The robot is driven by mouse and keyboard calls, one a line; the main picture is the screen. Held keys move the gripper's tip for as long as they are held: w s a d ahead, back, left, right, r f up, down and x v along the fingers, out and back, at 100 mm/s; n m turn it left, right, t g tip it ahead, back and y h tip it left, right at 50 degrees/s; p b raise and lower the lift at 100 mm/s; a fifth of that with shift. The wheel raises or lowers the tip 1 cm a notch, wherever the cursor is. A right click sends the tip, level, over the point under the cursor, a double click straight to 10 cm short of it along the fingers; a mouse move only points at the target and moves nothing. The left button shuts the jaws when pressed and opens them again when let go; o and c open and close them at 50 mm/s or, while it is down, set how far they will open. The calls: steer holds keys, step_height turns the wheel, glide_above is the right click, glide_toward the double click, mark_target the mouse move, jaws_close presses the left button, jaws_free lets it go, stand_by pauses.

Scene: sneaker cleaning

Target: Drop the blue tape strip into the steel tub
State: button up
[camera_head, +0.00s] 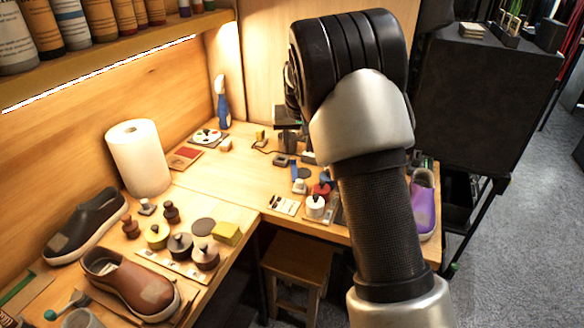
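A small blue strip (294,173), which looks like the blue tape strip, lies on the wooden workbench left of my arm. A grey metal container (289,141) stands farther back and may be the steel tub. It is small and partly covered by dark things, so its inside cannot be seen. My own arm fills the right middle of the view, and its bulk hides part of the bench. My gripper is not visible, so its opening and anything it holds cannot be told.
The workbench (220,179) has bare wood at its middle. Small jars, including a red one (321,189), crowd near the strip. A paper roll (138,158), brown shoe (130,283) and dark shoe (86,226) stand left. A purple shoe (424,205) is right of my arm.

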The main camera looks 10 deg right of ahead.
steer(key=b, duration=0.1)
glide_toward(295, 179)
steer(key=shift+w+d+f, duration=0.15)
steer(key=shift+w+f, duration=0.75)
steer(key=x, duration=0.2)
steer(key=b+x, duration=0.1)
steer(key=x, duration=0.1)
steer(key=shift+s+f, duration=0.2)
steer(key=shift+s, duration=0.15)
steer(key=shift+w+f, duration=0.3)
steer(key=shift+f, duration=0.25)
steer(key=shift+c, duration=0.4)
jaws_close()
